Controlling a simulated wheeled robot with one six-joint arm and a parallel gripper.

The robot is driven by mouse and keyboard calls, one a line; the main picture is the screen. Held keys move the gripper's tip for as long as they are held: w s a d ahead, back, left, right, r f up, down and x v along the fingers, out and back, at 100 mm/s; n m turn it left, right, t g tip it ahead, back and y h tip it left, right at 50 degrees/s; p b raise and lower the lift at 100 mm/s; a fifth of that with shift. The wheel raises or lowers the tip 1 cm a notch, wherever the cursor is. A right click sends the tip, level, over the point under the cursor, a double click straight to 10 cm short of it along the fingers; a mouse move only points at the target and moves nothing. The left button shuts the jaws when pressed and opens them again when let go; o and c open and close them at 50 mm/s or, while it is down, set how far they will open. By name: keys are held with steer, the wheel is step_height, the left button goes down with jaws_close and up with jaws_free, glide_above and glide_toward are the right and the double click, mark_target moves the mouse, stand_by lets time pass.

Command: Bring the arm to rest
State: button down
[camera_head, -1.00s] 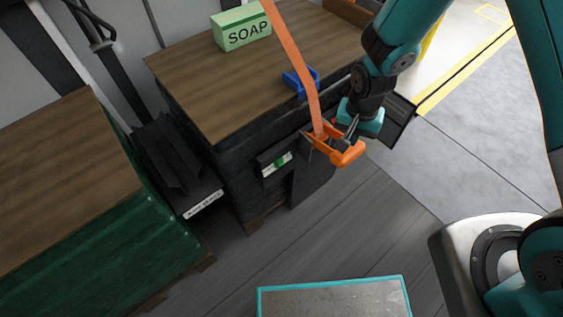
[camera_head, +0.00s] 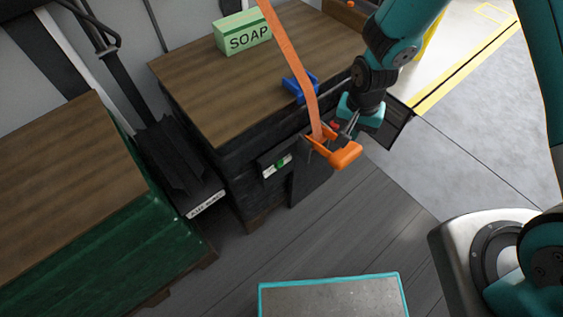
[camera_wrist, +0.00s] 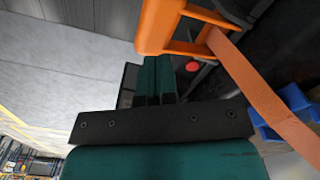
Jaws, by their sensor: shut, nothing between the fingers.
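My gripper (camera_head: 347,129) is at the centre right of the head view, at the front face of the dark crate, close behind an orange ratchet buckle (camera_head: 343,156). In the wrist view my gripper's two teal fingers (camera_wrist: 157,63) lie side by side, shut with nothing between them. The orange buckle (camera_wrist: 160,25) is just beyond the fingertips there. Whether they touch it I cannot tell. An orange strap (camera_head: 295,65) runs up from the buckle over the crate.
The wood-topped dark crate (camera_head: 215,85) carries a green SOAP box (camera_head: 243,33) and a blue part (camera_head: 300,86). A green crate (camera_head: 120,245) stands at the left. A teal-rimmed grey surface (camera_head: 333,298) is at the bottom. Grey floor (camera_head: 480,120) is clear at right.

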steer(key=shift+r+p, duration=0.4)
steer(key=shift+r, duration=0.45)
steer(key=shift+f, duration=0.1)
steer(key=s+a+r+n+y+p, duration=0.1)
steer(key=s+a+r+n+p, duration=0.15)
steer(key=r, duration=0.75)
steer(key=s+a+r+n+y+p, duration=0.15)
steer(key=s+r, duration=0.25)
steer(key=r, duration=0.5)
steer(key=s+a+r+n+y+p, duration=0.1)
steer(key=s+r+n+p, duration=0.15)
steer(key=r, duration=0.75)
steer(key=s+r+n+p, duration=0.1)
steer(key=s+r+n, duration=0.4)
steer(key=s+r, duration=0.3)
steer(key=shift+s+d+y, duration=0.2)
steer(key=shift+s+y, duration=0.15)
steer(key=shift+s, duration=0.45)
